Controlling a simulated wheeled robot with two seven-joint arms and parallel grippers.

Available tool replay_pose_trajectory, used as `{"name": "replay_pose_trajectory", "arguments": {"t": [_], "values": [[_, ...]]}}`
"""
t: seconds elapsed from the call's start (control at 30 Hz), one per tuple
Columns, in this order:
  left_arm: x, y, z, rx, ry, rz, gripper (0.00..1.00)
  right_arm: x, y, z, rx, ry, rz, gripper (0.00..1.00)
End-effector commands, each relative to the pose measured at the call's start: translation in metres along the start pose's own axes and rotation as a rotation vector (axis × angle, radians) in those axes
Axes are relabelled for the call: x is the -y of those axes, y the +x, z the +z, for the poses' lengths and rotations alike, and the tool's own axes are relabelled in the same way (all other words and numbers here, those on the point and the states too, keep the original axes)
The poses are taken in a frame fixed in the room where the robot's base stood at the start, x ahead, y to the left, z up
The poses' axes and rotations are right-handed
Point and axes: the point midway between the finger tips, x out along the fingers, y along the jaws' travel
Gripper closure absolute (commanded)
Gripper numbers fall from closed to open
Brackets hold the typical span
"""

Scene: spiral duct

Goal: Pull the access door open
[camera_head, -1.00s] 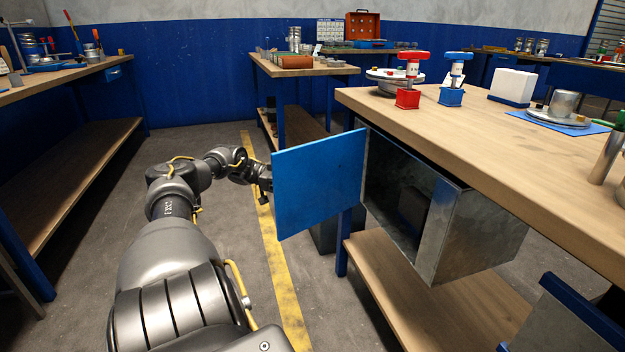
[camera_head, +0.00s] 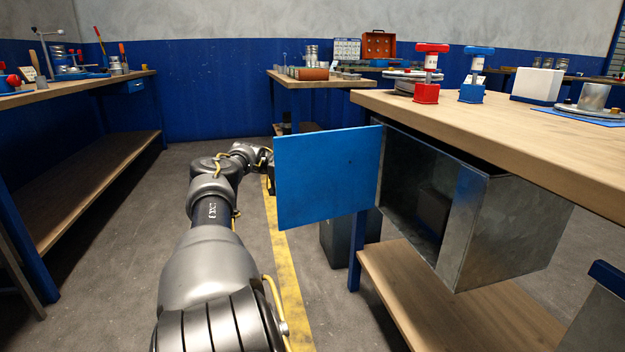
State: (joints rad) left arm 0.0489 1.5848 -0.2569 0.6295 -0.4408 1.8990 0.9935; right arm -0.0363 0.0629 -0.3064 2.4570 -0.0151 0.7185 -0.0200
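The blue access door (camera_head: 328,178) stands swung wide open from the metal duct box (camera_head: 480,215) under the right workbench. It is hinged at the box's left front edge, and the box's dark inside shows. My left arm comes in from the bottom, and its gripper (camera_head: 268,158) is at the door's far left edge. The fingers are mostly hidden behind the door, so I cannot tell whether they touch or hold it. My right gripper is not in view.
The right workbench (camera_head: 500,125) carries a red clamp (camera_head: 427,75), a blue clamp (camera_head: 473,78) and a white block (camera_head: 537,86). Another bench (camera_head: 85,87) runs along the left. A dark bin (camera_head: 342,240) stands behind the door. The floor between the benches is clear.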

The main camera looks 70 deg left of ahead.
Motion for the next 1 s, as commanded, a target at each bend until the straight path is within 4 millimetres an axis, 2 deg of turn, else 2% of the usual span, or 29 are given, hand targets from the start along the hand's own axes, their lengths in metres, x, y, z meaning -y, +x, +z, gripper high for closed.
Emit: {"name": "replay_pose_trajectory", "arguments": {"t": [0.43,0.47,0.5,0.87,1.0], "values": [[0.0001,-0.0019,0.0,0.002,-0.001,-0.001,1.0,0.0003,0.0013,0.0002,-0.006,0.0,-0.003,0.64],[0.0001,-0.0019,0.0,0.002,-0.001,-0.001,0.85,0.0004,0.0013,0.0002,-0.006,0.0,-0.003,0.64],[0.0001,-0.0019,0.0,0.002,-0.001,-0.001,0.83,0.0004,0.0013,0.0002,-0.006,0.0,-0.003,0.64],[-0.0013,-0.0042,0.0001,0.002,-0.002,-0.004,0.83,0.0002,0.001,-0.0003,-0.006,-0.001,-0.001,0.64],[-0.001,-0.0035,-0.0079,0.001,-0.001,-0.003,0.83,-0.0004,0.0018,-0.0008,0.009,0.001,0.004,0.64]]}}
